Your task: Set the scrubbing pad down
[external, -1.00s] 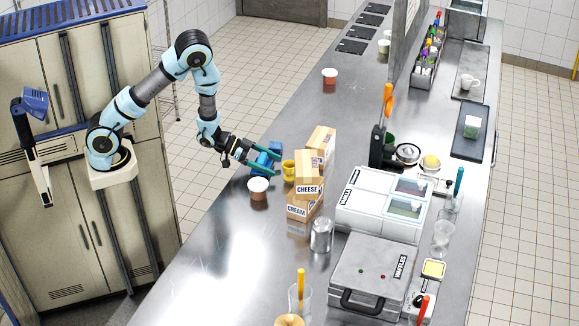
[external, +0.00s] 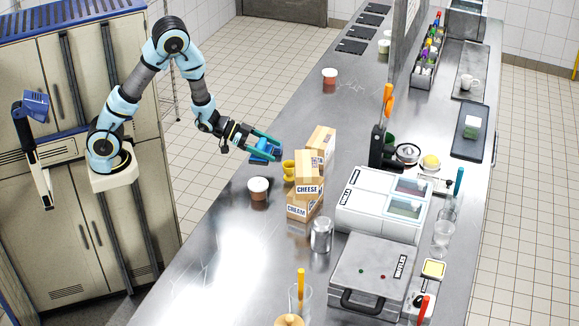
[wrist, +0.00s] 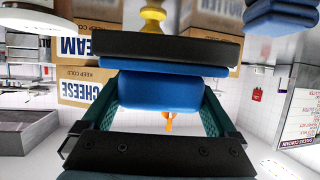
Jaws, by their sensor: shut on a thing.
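My gripper (external: 266,149) is shut on a blue scrubbing pad (external: 262,152), over the left part of the steel counter. In the wrist view the pad (wrist: 158,91) sits between my green fingers, with a black layer against it. The wrist view looks upside down, with the counter along the top. The pad seems to be held just above the counter; the exact gap is hard to tell. Another blue pad-like stack (wrist: 283,22) shows at the top right of the wrist view.
Stacked cartons (external: 309,172) marked CHEESE and CREAM stand right of that. A white tub with a brown band (external: 258,188) is nearer the viewer. The counter's near-left stretch (external: 215,245) is bare.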

